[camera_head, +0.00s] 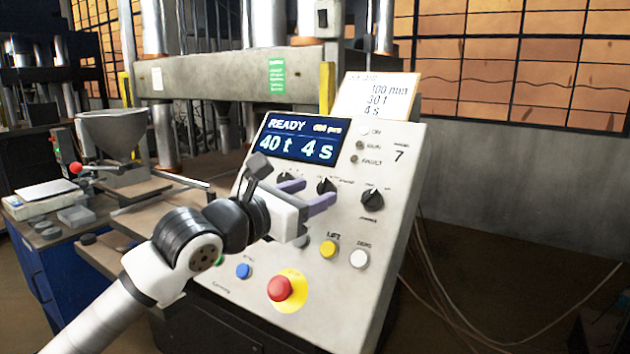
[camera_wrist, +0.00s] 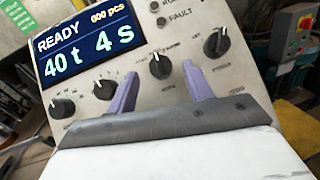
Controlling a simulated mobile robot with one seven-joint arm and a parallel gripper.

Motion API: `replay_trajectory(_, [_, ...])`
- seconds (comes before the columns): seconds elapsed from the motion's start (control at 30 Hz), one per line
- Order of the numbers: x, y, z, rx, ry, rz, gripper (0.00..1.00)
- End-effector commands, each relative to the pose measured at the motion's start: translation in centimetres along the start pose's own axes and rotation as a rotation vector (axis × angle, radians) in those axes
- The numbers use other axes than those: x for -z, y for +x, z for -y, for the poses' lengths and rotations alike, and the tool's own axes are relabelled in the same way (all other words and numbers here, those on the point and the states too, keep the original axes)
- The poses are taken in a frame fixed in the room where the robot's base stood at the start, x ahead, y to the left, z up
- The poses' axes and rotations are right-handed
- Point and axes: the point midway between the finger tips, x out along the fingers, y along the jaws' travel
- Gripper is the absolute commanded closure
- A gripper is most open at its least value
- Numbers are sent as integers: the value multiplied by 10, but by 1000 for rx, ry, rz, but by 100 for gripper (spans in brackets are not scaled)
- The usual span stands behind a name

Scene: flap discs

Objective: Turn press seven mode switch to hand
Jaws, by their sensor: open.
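The press panel (camera_head: 395,150), numbered 7, has a row of black rotary knobs below its READY display. One knob (camera_wrist: 160,65) shows between my fingertips in the wrist view; it also shows in the head view (camera_head: 327,185). Another knob (camera_wrist: 216,42) is to its right, and two more (camera_wrist: 105,86) (camera_wrist: 62,108) are to its left. The lettering is too small to tell which one is the mode switch. My gripper (camera_wrist: 161,72) is open and empty, its purple fingers pointing at the panel. In the head view my gripper (camera_head: 308,194) covers part of the panel. I cannot tell whether the fingers touch it.
Below the knobs are a red stop button (camera_head: 280,288) on yellow, a yellow button (camera_head: 328,249), a white button (camera_head: 359,259) and a blue button (camera_head: 243,270). A card (camera_head: 375,97) stands on top of the panel. A bench with a hopper (camera_head: 112,132) is at left.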

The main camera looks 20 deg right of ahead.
Motion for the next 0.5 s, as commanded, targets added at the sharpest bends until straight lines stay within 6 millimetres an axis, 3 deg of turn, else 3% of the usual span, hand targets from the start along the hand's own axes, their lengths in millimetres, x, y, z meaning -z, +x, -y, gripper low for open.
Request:
replay_trajectory(0.2, [0,17,0,-1,-1,-1,49])
replay_trajectory(0.5, [0,19,0,0,0,0,50])
